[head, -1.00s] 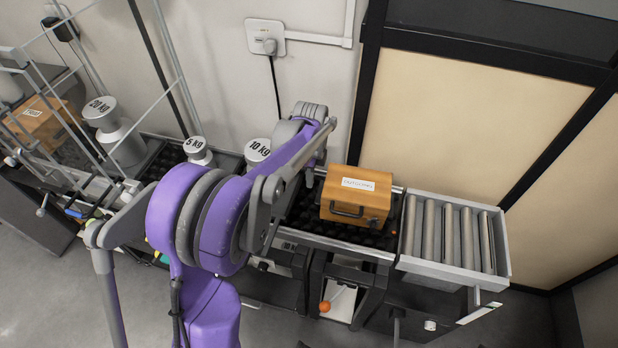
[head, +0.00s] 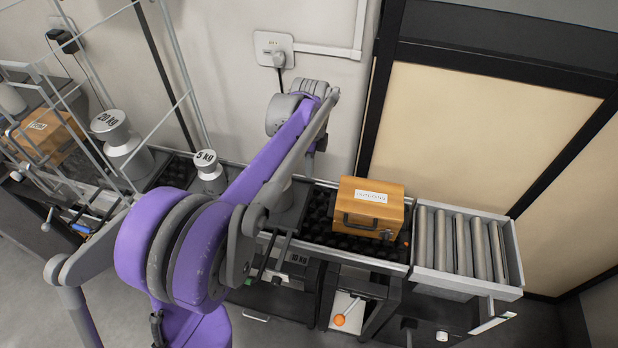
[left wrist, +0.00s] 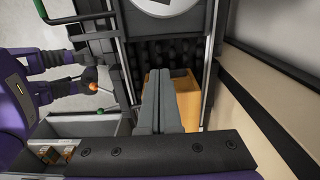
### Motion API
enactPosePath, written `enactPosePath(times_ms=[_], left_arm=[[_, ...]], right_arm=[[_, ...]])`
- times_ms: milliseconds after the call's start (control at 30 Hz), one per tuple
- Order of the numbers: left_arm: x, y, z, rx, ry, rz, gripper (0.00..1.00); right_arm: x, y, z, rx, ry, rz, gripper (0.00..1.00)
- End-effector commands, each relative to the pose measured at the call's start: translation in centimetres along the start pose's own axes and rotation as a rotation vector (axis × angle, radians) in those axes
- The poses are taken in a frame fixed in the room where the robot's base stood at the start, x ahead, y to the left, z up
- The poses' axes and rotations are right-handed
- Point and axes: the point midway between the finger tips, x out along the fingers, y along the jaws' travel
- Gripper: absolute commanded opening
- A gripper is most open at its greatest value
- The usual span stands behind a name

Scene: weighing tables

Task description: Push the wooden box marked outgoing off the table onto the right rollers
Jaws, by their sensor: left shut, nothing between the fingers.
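The wooden box marked outgoing (head: 369,209) stands upright on the black studded table (head: 335,238), near its right end. The right rollers (head: 460,246), in a grey frame, adjoin that end; the box is left of them. My left arm crosses the head view, and its gripper (head: 310,163) hangs left of the box, largely hidden by the arm. In the left wrist view the gripper (left wrist: 158,78) has its fingers together, with nothing held. The box (left wrist: 186,88) shows partly behind them; contact cannot be told. My right gripper is not in view.
A 5 kg weight (head: 207,172) and a 20 kg weight (head: 115,134) stand farther left. Another wooden box (head: 48,138) is at far left behind thin rails. A wall is close behind the table. The rollers are empty.

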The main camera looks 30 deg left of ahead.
Motion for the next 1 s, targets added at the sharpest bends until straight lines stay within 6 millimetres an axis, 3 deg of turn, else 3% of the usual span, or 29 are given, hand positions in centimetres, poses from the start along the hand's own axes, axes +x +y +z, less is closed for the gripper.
enactPosePath(times_ms=[267,367,467,600,700,800,900,1000], left_arm=[[-1.1,0.0,0.0,0.0,0.0,0.0,0.0],[-1.2,-0.8,-1.6,-0.007,0.0,0.001,0.0],[-1.3,-2.9,-6.3,-0.036,0.001,0.004,0.0],[-1.4,-5.2,-16.6,-0.107,0.0,0.006,0.0],[-1.3,-5.4,-23.5,-0.162,0.0,0.005,0.0],[-1.1,-4.9,-28.6,-0.205,-0.001,0.002,0.0],[-0.9,-4.4,-31.4,-0.233,-0.001,0.0,0.0],[-0.4,-4.2,-32.1,-0.246,-0.001,0.0,0.0]], right_arm=[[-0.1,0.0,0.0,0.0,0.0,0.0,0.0],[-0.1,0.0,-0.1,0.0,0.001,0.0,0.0],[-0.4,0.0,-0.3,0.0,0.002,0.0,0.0],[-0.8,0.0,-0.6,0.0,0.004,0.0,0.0],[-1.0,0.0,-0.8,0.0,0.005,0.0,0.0],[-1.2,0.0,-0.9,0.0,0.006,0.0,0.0],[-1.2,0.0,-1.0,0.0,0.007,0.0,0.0],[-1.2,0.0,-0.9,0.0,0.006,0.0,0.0]])
